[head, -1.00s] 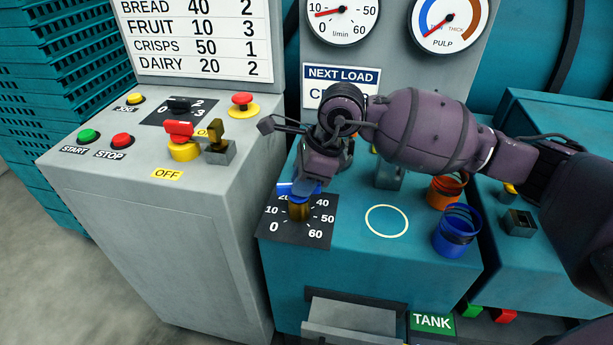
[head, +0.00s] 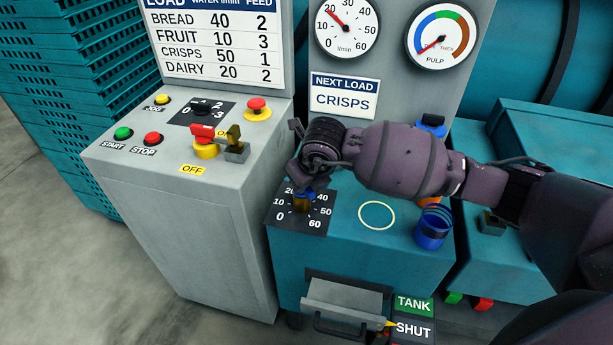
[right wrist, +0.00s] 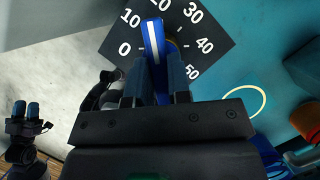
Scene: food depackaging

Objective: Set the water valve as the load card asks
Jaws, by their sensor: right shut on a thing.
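The water valve has a blue handle with a white stripe (right wrist: 152,38) on a black dial plate (right wrist: 222,42) marked 0 to 60. My right gripper (right wrist: 157,80) is shut on this handle, and the stripe points between 10 and 20. In the head view my right wrist hides part of the valve (head: 302,203). The load card (head: 343,98) reads NEXT LOAD CRISPS. The chart (head: 214,45) lists crisps with water 50 and feed 1. The l/min gauge (head: 346,28) needle stands near 20. My left gripper (right wrist: 26,110) shows small at the wrist view's left edge, its opening unclear.
A grey control cabinet (head: 205,240) with buttons and a red-handled switch (head: 203,132) stands at left. Below are a grey drawer (head: 355,300) and TANK and SHUT signs (head: 413,330).

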